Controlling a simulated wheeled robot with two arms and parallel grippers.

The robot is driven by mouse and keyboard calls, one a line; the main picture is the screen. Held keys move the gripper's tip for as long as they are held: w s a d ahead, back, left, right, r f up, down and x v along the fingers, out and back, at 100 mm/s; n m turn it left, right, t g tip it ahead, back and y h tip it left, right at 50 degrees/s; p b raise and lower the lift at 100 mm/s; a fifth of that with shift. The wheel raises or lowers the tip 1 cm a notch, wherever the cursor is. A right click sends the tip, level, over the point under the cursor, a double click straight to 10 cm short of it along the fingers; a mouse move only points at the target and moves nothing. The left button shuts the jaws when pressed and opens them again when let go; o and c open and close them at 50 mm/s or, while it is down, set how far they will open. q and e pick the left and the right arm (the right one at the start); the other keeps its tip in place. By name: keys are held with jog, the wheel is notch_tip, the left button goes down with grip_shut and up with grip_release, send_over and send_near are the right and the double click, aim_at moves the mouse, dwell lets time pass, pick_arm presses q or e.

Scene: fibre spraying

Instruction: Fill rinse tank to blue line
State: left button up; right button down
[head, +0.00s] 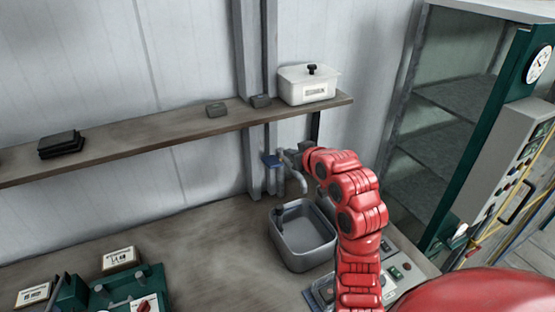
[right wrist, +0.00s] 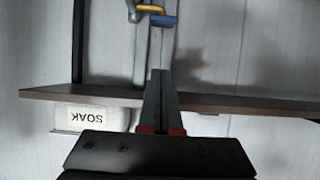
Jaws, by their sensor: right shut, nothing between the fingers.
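The grey rinse tank (head: 282,243) stands on the bench below the tap, and part of its right side is behind my right arm. I cannot make out a blue line or a water level in it. The tap (head: 299,182) comes down from the wall with its spout over the tank. A blue tap handle (head: 270,161) is at its left; in the right wrist view the blue handle (right wrist: 164,21) has a yellow part beside it. My right gripper (head: 285,153) is shut and empty, close to the tap; its fingers (right wrist: 161,74) point toward the handle, with a gap. My left gripper is out of view.
A shelf (head: 180,130) runs above the bench, carrying a white lidded box (head: 306,88), labelled SOAK in the right wrist view (right wrist: 86,116). Green equipment (head: 130,288) stands at lower left, a control panel (head: 395,272) right of the tank, a cabinet (head: 440,120) at right.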

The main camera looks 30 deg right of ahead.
jog(key=shift+w, duration=0.1)
send_over(278, 160)
jog(key=s+a, duration=0.2)
jog(key=s, duration=0.1)
notch_tip(278, 160, down, 4)
jog(key=shift+w+f+b, duration=0.1)
jog(key=shift+b, duration=0.25)
notch_tip(278, 160, down, 2)
jog(key=shift+f+p, duration=0.2)
jog(key=shift+p, duration=0.1)
jog(key=shift+s+f, duration=0.25)
jog(key=shift+f, duration=0.5)
jog(key=shift+f, duration=0.1)
